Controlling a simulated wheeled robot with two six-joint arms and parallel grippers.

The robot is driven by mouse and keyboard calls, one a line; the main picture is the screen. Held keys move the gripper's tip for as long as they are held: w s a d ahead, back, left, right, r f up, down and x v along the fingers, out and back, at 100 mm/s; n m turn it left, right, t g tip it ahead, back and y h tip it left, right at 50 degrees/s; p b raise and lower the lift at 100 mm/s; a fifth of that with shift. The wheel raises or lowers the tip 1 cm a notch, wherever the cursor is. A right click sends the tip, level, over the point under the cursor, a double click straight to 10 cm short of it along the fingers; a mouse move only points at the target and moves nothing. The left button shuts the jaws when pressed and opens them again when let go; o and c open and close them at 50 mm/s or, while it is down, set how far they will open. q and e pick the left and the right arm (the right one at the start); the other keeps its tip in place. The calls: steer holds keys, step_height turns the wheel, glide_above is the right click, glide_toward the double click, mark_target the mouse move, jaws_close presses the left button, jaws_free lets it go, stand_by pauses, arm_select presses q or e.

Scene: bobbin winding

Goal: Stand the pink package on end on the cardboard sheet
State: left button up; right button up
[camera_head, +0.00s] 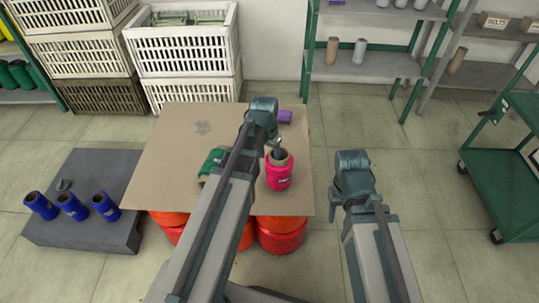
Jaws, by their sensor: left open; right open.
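The pink package (279,175) stands upright on the front right part of the cardboard sheet (165,160), its brown core opening facing up. My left gripper (279,149) is at the top of the package, by the core opening. It is open; I cannot tell whether its fingers touch the core. My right gripper (336,200) is open and empty, just beyond the sheet's right edge; its fingertips are hard to make out.
A green package (212,160) lies on the sheet, partly hidden by my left arm. A purple one (285,116) lies near the back edge. Red-orange packages (283,234) sit beneath the sheet. Blue packages (72,206) stand on a grey platform (95,165) at left. A green cart (500,170) stands right.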

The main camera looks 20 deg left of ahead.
arm_select(q)
step_height(320, 180, up, 11)
steer(key=s+p, duration=0.1)
steer(key=p, duration=0.9)
steer(key=shift+a, duration=0.15)
steer(key=shift+s+f, duration=0.1)
steer(key=s+d+r+m+g+y+p, duration=0.1)
steer(key=s+d+r+p, duration=1)
steer(key=s+d, duration=0.2)
steer(key=shift+s+d+r+g+y+p, duration=0.3)
steer(key=shift+s+d+r, duration=0.1)
steer(key=shift+d, duration=0.35)
